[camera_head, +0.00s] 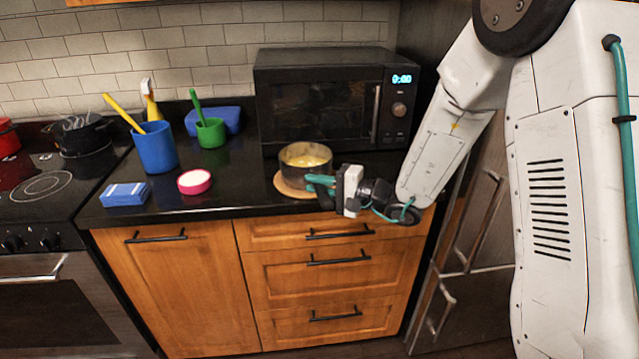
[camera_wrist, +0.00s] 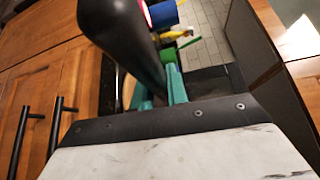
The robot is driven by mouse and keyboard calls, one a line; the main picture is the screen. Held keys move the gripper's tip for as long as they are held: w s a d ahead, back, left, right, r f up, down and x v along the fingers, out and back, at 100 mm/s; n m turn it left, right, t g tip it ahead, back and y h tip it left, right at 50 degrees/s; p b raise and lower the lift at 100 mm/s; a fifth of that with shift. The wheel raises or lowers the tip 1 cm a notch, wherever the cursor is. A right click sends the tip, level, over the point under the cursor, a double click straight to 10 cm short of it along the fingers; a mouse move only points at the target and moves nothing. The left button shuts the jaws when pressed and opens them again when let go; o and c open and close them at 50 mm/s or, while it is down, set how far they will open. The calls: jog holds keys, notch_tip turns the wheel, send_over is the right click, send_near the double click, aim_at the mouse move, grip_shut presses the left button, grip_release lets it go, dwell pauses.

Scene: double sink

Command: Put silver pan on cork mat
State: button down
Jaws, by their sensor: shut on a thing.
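The silver pan (camera_head: 304,178) stands upright in front of the microwave, with something yellowish inside. The round cork mat (camera_head: 283,190) shows beneath the pan, its rim visible at the left and front. The pan looks to be on the mat, but I cannot tell whether its base touches fully. My gripper (camera_head: 319,185), with teal fingers, is at the right front side of the pan, shut on its handle. In the wrist view the dark handle (camera_wrist: 122,38) runs between the teal fingers of my gripper (camera_wrist: 162,88). The pan's body is mostly hidden there.
A black microwave (camera_head: 320,100) stands close behind the pan. To the left are a pink-rimmed dish (camera_head: 194,182), a blue sponge (camera_head: 125,194), a blue cup (camera_head: 155,148) and a green cup (camera_head: 211,133) with utensils. The counter's front edge is close to my gripper.

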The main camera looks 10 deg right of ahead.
jog(key=c, duration=1.4)
grip_release()
